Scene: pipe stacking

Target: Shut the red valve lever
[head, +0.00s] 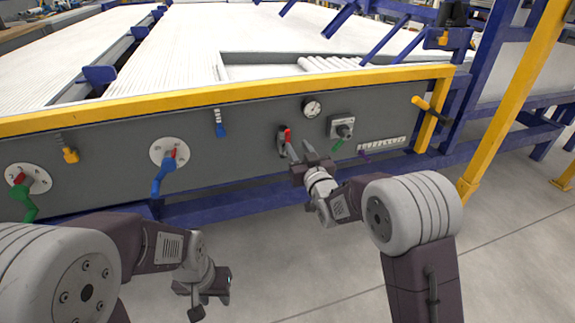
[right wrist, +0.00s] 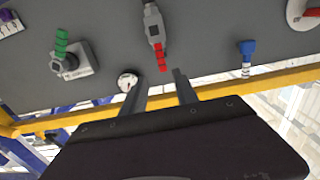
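The red valve lever (head: 287,134) is a short red handle on a grey valve body (head: 281,143), mounted on the grey panel. In the right wrist view, where the panel looks upside down, the red lever (right wrist: 161,58) shows just beyond my fingertips, in line with the gap between them. My right gripper (head: 299,149) is open and empty, close in front of the valve; its two separated fingers (right wrist: 159,78) also show in the wrist view. I see no contact with the lever. My left gripper (head: 209,304) hangs low, away from the panel, seemingly open and empty.
A gauge (head: 312,107), a grey box with a green lever (head: 338,146) and a blue toggle (head: 220,130) sit nearby. A blue-handled valve (head: 163,174) and a green-handled valve (head: 27,205) are further left. A yellow rail (head: 240,91) runs above the panel.

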